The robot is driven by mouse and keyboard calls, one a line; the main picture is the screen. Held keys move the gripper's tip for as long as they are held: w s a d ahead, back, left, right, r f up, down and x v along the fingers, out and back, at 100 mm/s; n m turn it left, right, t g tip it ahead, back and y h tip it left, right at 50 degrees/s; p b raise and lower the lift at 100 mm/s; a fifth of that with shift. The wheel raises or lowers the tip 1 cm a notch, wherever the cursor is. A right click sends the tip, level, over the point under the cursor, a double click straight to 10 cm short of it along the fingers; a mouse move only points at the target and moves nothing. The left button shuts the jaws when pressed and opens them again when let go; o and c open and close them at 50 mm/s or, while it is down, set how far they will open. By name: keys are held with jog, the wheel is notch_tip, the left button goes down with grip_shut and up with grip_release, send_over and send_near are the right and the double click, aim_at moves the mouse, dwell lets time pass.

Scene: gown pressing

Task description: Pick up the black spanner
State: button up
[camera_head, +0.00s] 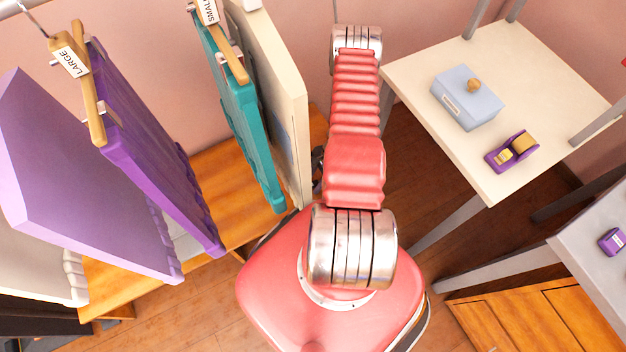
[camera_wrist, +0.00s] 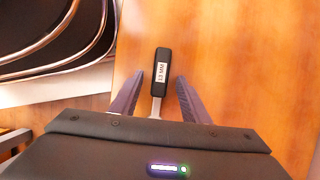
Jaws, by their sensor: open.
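The black spanner (camera_wrist: 161,62) lies on an orange-brown wooden surface (camera_wrist: 235,60) in the wrist view. It has a black handle with a white size label and a pale metal shaft. The shaft runs toward my gripper and its far end is hidden behind the gripper body. My gripper (camera_wrist: 159,76) is open, with one finger on each side of the spanner and a gap showing on both sides. The handle's end reaches past the fingertips. In the head view neither the spanner nor my gripper can be seen.
Purple garments (camera_head: 150,150) and a teal one (camera_head: 235,110) hang over a wooden bench (camera_head: 215,180). A cream table (camera_head: 410,80) at right holds a blue box (camera_head: 468,100) and a purple tape dispenser (camera_head: 512,151). Curved metal rails (camera_wrist: 60,45) lie left of my gripper.

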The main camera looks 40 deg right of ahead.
aim_at(314, 183)
jog(key=shift+c, duration=0.2)
grip_shut()
dwell(0.3)
notch_tip(314, 183, up, 10)
dwell(0.9)
dwell(0.3)
jog(key=c, duration=0.6)
grip_release()
grip_shut()
